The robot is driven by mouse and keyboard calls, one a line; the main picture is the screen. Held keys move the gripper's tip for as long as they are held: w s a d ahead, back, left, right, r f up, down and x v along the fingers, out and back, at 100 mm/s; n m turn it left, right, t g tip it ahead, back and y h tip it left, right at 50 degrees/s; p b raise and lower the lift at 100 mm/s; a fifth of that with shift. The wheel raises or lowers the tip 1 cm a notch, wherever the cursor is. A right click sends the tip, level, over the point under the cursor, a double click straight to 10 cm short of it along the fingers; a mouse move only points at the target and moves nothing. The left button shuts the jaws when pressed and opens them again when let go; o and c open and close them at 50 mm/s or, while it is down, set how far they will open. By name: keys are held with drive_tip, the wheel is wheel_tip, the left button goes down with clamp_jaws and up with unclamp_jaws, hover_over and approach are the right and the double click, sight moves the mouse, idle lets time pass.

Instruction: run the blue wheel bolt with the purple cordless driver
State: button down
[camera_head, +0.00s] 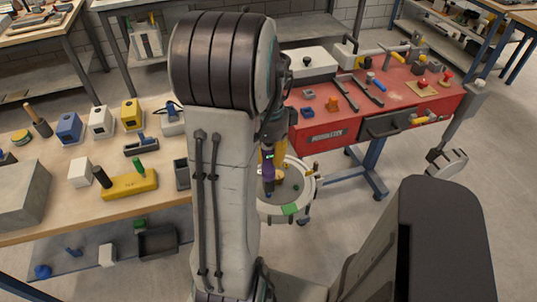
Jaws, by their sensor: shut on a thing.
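My gripper (272,133) shows only in part, at the right edge of my own arm link, which hides much of it. It is shut on the purple cordless driver (268,169), which hangs below it, roughly upright, over a round grey wheel (290,204). The wheel has a green patch on its near side and small bolts on its face. A small dark blue piece shows just under the driver; I cannot tell whether it is the blue wheel bolt or whether the driver touches it. The wheel's left part is hidden behind my arm.
A red workbench (323,137) with tools stands behind and right of the wheel. A wooden table (60,220) at left holds blue, white and yellow blocks (131,115) and a yellow holder (128,186).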

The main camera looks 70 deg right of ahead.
drive_tip(key=shift+f+b, duration=0.4)
drive_tip(key=shift+f, duration=0.1)
idle(1.1)
idle(0.3)
drive_tip(key=shift+r+p, duration=2.55)
drive_tip(key=shift+r, duration=0.55)
